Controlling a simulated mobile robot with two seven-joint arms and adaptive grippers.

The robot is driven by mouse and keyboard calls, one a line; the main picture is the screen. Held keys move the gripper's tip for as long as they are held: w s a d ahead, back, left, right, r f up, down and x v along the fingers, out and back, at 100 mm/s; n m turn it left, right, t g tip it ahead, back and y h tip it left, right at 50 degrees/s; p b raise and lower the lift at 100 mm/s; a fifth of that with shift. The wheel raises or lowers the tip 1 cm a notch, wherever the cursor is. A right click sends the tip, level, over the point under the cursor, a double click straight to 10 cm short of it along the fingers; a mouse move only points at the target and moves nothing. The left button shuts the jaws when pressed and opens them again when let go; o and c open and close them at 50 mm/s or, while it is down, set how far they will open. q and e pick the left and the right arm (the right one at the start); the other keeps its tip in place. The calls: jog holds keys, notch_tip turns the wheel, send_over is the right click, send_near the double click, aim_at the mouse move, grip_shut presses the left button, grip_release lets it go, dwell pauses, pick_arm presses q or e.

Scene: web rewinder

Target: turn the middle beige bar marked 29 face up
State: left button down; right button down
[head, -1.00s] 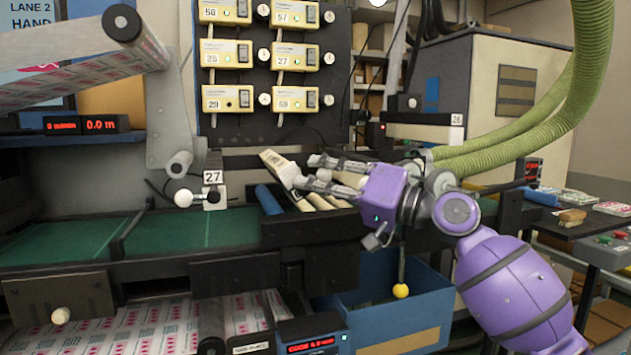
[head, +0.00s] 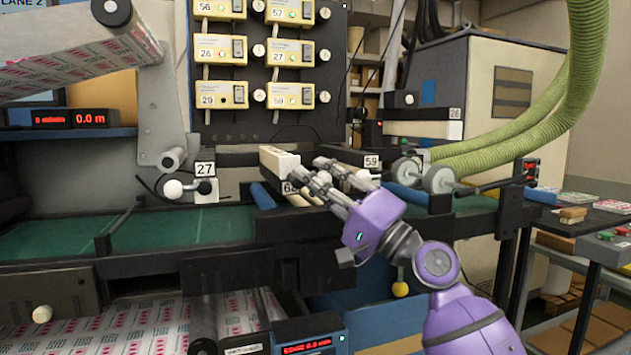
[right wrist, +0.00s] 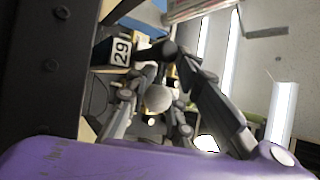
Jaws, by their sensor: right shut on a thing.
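My right gripper (head: 312,172) reaches in from the right over the dark tray (head: 315,228) and is shut on a beige bar (head: 280,157). The bar is raised above the other bars. Its pale top and near side show in the head view, where I cannot read a number on it. Another beige bar (head: 298,200) lies in the tray below, partly hidden by the gripper. My left gripper is not in view.
A blue roller (head: 262,196) lies left of the bars, and a 27 label (head: 205,169) with a white knob stands further left. A 59 label (head: 371,161) is behind my gripper. The green belt (head: 150,232) is clear at left.

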jog(key=shift+w+a+f, duration=0.1)
jog(key=shift+f, duration=0.35)
jog(key=c, duration=1.7)
grip_release()
jog(key=shift+r, duration=0.15)
jog(key=v, duration=1.2)
